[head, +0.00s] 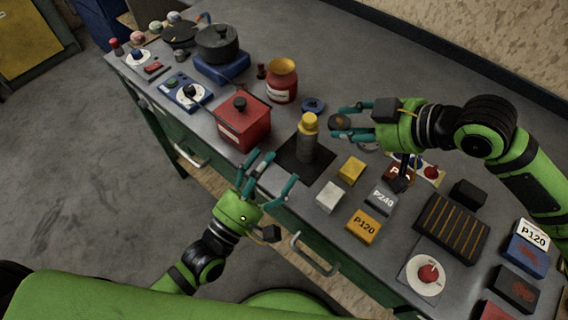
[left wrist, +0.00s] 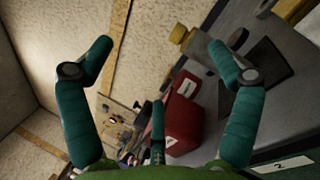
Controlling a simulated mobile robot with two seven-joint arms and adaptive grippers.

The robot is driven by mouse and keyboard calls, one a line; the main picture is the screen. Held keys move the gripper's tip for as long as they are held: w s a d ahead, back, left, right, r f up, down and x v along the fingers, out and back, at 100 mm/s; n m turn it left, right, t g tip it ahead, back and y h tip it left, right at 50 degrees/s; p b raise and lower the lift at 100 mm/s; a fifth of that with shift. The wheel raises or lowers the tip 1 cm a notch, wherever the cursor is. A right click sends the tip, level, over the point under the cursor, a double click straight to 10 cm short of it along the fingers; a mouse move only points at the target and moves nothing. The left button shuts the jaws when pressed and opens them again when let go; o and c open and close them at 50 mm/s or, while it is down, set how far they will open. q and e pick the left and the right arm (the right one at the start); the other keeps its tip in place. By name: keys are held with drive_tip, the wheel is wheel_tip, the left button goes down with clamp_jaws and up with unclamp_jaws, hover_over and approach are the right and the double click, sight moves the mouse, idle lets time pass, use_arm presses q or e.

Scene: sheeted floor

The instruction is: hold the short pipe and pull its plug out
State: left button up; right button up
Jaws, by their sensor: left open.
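The short pipe (head: 305,148) is a grey cylinder standing upright on a dark square mat (head: 292,160), with its yellow plug (head: 309,123) seated in the top. In the left wrist view the pipe (left wrist: 199,44) and yellow plug (left wrist: 178,34) lie sideways in the picture, beyond the right-hand finger. My left gripper (head: 265,170) is open and empty, to the left of and nearer than the pipe, apart from it. My right gripper (head: 338,121) is to the right of the plug, apart from it. A dark round shape shows between its fingers; whether it is held is unclear.
A red lidded box (head: 243,125) stands left of the pipe, close to my left gripper. A red jar (head: 282,82) and blue ring (head: 313,105) are behind. Yellow (head: 351,169) and white (head: 329,197) blocks stand to the right. Drawer handles project from the bench front.

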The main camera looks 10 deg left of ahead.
sight(299, 145)
use_arm(q)
drive_tip(key=w+f+n+y, duration=0.1)
drive_tip(key=n, duration=0.1)
drive_tip(key=w+f+n+g+y, duration=0.1)
drive_tip(key=f+n, duration=0.1)
drive_tip(key=n, duration=0.1)
drive_tip(key=w+f+n+y, duration=0.1)
drive_tip(key=f+n, duration=0.1)
drive_tip(key=shift+w+d+f+n+g+y, duration=0.2)
drive_tip(key=shift+w+d+n+g+y, duration=0.1)
drive_tip(key=shift+w+d, duration=0.1)
drive_tip(key=shift+w+d+f+n+g, duration=0.1)
drive_tip(key=shift+d+f+n+g, duration=0.3)
drive_tip(key=shift+d+n, duration=0.15)
drive_tip(key=shift+w+d, duration=0.2)
drive_tip(key=shift+w, duration=0.2)
drive_tip(key=x, duration=0.6)
drive_tip(key=shift+w+d, duration=0.1)
